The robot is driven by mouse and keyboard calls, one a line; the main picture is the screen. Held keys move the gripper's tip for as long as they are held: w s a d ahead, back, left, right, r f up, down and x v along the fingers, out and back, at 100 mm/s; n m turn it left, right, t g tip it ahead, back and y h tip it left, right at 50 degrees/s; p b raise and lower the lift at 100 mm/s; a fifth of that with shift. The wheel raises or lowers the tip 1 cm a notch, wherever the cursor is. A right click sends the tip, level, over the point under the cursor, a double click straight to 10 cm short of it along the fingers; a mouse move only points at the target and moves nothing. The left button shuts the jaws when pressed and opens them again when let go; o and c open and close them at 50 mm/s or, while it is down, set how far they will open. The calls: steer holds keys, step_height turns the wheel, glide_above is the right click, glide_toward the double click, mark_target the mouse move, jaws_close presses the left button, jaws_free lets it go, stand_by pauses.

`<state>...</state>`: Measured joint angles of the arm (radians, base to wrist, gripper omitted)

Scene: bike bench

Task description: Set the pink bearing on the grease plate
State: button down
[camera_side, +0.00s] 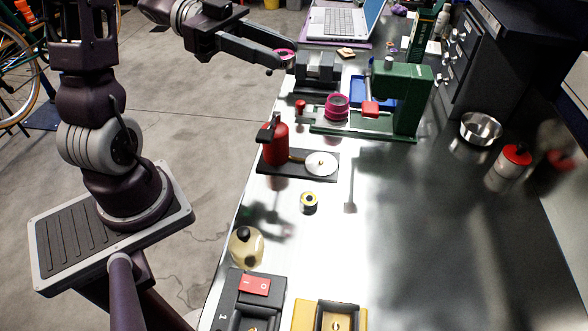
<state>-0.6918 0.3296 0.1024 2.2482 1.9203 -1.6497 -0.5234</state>
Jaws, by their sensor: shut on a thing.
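My gripper (280,62) is at the top of the picture, raised well above the bench. It is shut on the pink bearing (286,53), a small pink ring partly hidden behind the fingers. A pale round disc (321,164), which looks like the grease plate, lies on a dark base beside a red can (275,146). In the picture the gripper is above and left of this disc, clearly apart from it.
A larger magenta ring (337,107) sits at the green press (408,98). A small black-and-yellow cylinder (309,202) and a pale round jar (246,247) stand in front of the disc. A metal bowl (481,129) is at right. The bench's centre right is clear.

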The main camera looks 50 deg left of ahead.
steer(key=s+a+f+m+g+h, duration=0.1)
steer(key=s+a+f+m+g, duration=0.2)
steer(key=s, duration=0.8)
steer(key=g, duration=0.1)
glide_above(287, 231)
steer(key=a, duration=0.1)
step_height(287, 231, down, 18)
steer(key=shift+s+r, duration=0.1)
steer(key=shift+r, duration=0.05)
steer(key=shift+d+f, duration=0.25)
steer(key=shift+d, duration=0.4)
steer(key=shift+a+f, duration=0.1)
steer(key=shift+f, duration=1.2)
steer(key=shift+f, duration=0.15)
steer(key=c, duration=0.9)
jaws_free()
steer(key=shift+c, duration=0.2)
